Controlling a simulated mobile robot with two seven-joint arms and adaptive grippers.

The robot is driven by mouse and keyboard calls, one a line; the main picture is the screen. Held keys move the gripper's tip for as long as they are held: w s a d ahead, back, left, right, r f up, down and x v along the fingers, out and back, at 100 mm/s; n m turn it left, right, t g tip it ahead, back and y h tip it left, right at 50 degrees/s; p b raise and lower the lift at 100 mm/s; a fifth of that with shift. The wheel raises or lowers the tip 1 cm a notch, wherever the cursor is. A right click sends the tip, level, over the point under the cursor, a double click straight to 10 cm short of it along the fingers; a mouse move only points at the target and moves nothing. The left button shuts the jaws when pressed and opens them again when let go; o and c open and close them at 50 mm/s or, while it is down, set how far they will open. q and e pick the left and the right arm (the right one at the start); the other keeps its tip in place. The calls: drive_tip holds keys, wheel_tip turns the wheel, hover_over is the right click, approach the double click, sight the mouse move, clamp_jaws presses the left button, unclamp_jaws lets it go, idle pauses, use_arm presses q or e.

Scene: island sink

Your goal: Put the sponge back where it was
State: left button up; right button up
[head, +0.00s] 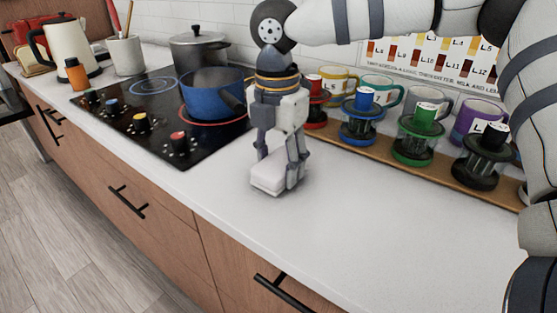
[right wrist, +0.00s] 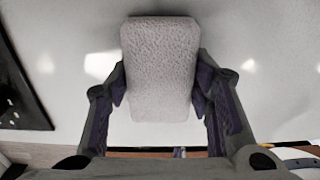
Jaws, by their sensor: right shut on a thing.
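The sponge (head: 268,180) is a pale, off-white block with rounded corners. My right gripper (head: 280,170) points down over the white counter and is shut on it, one finger on each side. In the right wrist view the sponge (right wrist: 160,65) lies between the two fingers of the gripper (right wrist: 160,85), its speckled face toward the camera. The sponge is at or just above the counter, right of the stove; I cannot tell whether it touches. My left gripper is not in view.
A black stove (head: 140,115) with a blue pot (head: 210,95) is on the left. Behind on the right, a wooden board (head: 375,150) holds colored mugs and capped jars, such as a green one (head: 415,140). The counter (head: 330,220) in front is clear.

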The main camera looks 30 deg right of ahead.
sight(278, 161)
drive_tip(key=o, duration=1)
drive_tip(key=shift+o, duration=0.2)
wheel_tip(278, 161, up, 12)
drive_tip(key=shift+r, duration=0.15)
drive_tip(key=shift+a, duration=0.1)
